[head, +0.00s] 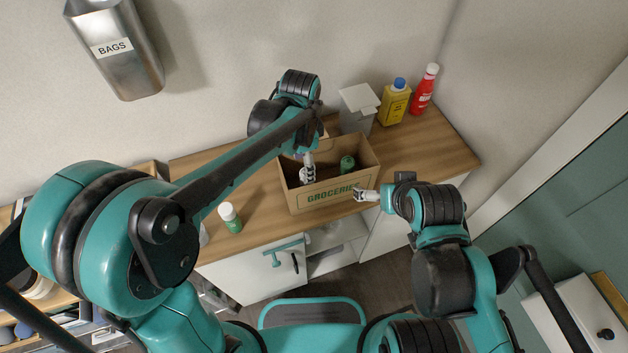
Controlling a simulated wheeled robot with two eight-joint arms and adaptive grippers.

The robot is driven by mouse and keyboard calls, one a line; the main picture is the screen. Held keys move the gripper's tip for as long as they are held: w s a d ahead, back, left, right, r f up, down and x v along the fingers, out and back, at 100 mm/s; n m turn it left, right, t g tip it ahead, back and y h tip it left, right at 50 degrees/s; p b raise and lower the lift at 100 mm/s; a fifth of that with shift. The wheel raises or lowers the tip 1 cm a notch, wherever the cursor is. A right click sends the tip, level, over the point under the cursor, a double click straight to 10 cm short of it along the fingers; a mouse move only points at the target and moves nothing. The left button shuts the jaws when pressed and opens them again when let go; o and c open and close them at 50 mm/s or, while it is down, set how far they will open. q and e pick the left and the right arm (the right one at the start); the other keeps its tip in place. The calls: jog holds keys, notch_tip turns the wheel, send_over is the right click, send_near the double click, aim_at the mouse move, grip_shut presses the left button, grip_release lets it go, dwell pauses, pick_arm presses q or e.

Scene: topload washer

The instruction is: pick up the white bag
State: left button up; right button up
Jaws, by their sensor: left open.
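A pale grey-white upright item with an angled top (357,110) stands on the counter behind the box; it may be the white bag, but I cannot tell for sure. My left gripper (308,168) is open and points down inside the left part of the cardboard box marked GROCERIES (318,199). The gripper and arm hide much of that part, and I see nothing held. My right gripper (364,194) is at the box's front right corner, pointing left. Its fingers are too small to tell if they are open, or whether they touch the box.
A green can (347,165) is in the box. A yellow bottle with a blue cap (395,103) and a red bottle (424,92) stand at the back right of the wooden counter (440,150). A green bottle with white cap (230,217) stands front left. A metal BAGS holder (120,55) hangs on the wall.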

pick_arm(q)
notch_tip(320, 180, down, 4)
jog(key=shift+w+f+b, duration=0.1)
jog(key=shift+f+b, duration=0.05)
jog(key=shift+b, duration=0.45)
jog(key=f, duration=0.1)
jog(key=f+b, duration=0.1)
jog(key=f, duration=0.1)
jog(key=f+b, duration=0.1)
jog(key=f, duration=0.1)
jog(key=shift+w+d, duration=0.15)
jog(key=shift+d, duration=0.15)
jog(key=c, duration=1)
